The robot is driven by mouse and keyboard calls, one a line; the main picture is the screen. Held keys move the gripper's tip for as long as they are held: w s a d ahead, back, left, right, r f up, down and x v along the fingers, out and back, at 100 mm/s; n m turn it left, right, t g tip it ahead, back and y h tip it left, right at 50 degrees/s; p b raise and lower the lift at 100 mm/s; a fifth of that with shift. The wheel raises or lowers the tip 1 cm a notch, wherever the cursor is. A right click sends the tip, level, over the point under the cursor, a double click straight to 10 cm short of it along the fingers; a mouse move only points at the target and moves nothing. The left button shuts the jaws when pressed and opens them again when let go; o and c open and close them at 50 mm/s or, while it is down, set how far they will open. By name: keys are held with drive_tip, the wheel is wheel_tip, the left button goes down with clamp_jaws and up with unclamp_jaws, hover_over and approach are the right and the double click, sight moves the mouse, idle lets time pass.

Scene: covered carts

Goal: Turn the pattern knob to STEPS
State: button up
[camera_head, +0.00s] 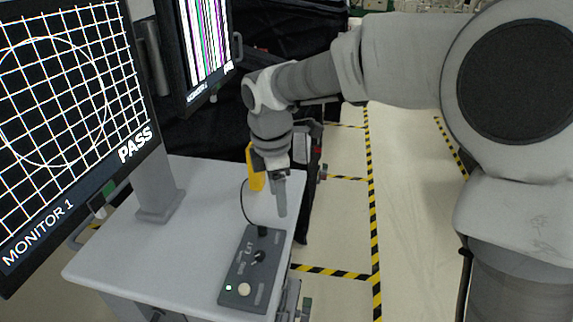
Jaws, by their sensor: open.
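The control box (237,293) is a dark grey panel lying on the front right of the white cart top. A small black knob (259,256) with a pale pointer sits near its middle, with labels around it. I read "EXT" and perhaps "GRID"; the other labels are too small, and I cannot tell the exact pointer setting. A round cream button (244,289) and a small lit light are at its near end. My gripper (281,211) is open and empty, pointing down above the cart, just beyond the far end of the box and apart from the knob.
Monitor 1 (70,120) shows a white grid with a circle and "PASS", on a stand (157,196) at the cart's left. A second monitor (205,50) shows coloured bars behind. A black cable runs to the box. Striped floor tape (372,200) borders clear floor at right.

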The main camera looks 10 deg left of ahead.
sight(260, 254)
drive_tip(key=w+a+f+n, duration=0.1)
drive_tip(key=a+f+n, duration=0.2)
drive_tip(key=a+n, duration=0.15)
drive_tip(key=shift+m+g, duration=0.4)
drive_tip(key=shift+m, duration=0.05)
drive_tip(key=f, duration=1.7)
drive_tip(key=shift+a+f+p, duration=0.1)
drive_tip(key=shift+a+p, duration=0.2)
drive_tip(key=shift+a, duration=0.05)
clamp_jaws()
